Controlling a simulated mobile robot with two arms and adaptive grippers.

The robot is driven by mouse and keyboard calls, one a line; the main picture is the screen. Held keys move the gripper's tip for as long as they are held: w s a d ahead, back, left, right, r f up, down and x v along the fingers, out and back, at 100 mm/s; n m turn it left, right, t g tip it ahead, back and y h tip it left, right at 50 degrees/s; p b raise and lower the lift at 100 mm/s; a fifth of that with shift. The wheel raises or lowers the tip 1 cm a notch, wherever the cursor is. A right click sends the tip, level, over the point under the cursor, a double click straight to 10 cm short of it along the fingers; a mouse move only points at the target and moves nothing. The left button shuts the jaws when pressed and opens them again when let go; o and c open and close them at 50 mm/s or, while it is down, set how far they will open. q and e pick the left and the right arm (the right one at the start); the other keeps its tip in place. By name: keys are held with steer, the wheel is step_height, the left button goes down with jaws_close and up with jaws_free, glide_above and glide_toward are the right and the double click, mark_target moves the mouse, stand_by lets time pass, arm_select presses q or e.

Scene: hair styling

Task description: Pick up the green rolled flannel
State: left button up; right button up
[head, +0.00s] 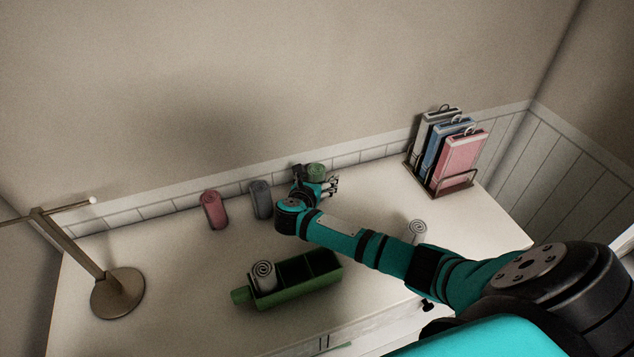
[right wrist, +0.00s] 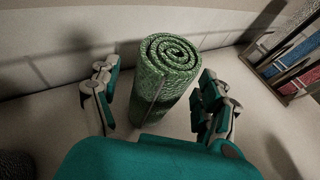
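The green rolled flannel (right wrist: 163,85) stands upright on the white table near the back wall. In the head view only its top (head: 316,169) shows behind my right gripper (head: 318,185). In the right wrist view my right gripper (right wrist: 158,100) has one finger on each side of the flannel. The fingers are apart, with a gap on the left side and a narrower one on the right. The flannel's lower part in the head view is hidden by my gripper. My left gripper is not in view.
A grey roll (head: 260,200) and a pink roll (head: 214,210) stand to the left. A green divided tray (head: 325,284) holds a white roll (head: 264,276). Another white roll (head: 418,231) stands right of my arm.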

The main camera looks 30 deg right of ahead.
steer(key=c, duration=1.2)
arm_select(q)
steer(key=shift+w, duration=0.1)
